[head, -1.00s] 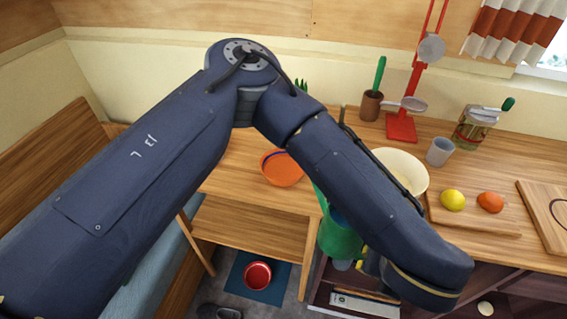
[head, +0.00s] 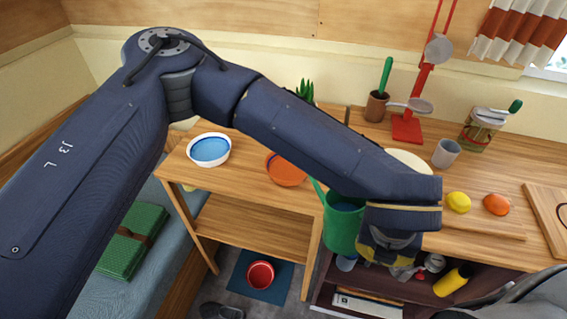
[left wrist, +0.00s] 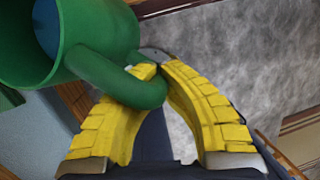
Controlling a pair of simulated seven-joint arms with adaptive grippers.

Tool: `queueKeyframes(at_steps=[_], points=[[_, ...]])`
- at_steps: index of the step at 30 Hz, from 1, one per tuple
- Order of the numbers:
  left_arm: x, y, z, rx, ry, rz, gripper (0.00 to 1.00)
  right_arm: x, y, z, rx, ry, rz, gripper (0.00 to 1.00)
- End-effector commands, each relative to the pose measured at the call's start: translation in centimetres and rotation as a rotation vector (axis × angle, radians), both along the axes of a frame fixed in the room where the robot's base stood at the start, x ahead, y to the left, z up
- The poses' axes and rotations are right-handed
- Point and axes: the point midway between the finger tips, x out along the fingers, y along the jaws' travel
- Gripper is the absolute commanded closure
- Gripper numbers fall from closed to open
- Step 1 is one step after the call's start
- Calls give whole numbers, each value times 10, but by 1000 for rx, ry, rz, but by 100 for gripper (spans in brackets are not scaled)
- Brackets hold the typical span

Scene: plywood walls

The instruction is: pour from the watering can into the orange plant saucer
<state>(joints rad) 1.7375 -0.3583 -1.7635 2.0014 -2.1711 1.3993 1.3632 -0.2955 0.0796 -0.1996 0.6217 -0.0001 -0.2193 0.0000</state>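The orange plant saucer (head: 286,169) sits on the wooden table, partly hidden behind my left forearm. The green watering can (head: 343,224) is in front of the table edge, to the right of and nearer than the saucer. Its opening faces up and shows blue inside. My left gripper (head: 385,240) is at the can's right side. In the left wrist view, its yellow fingers (left wrist: 158,72) close around the can's green handle (left wrist: 135,88); the can's body (left wrist: 95,28) is at upper left. My right gripper cannot be made out.
A white bowl with blue inside (head: 209,150) stands left of the saucer. A cream bowl (head: 410,160), a grey cup (head: 446,153), a lemon (head: 458,202) and an orange (head: 496,204) are to the right. A red bowl (head: 261,274) is on the floor. A grey shape fills the lower right corner.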

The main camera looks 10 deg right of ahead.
Motion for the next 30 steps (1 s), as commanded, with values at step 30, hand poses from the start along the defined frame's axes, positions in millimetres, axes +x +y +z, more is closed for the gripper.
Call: queueKeyframes(at_steps=[30], points=[[20,10,16,-30,109,23,100,-4,0,0,0,4,1,56]])
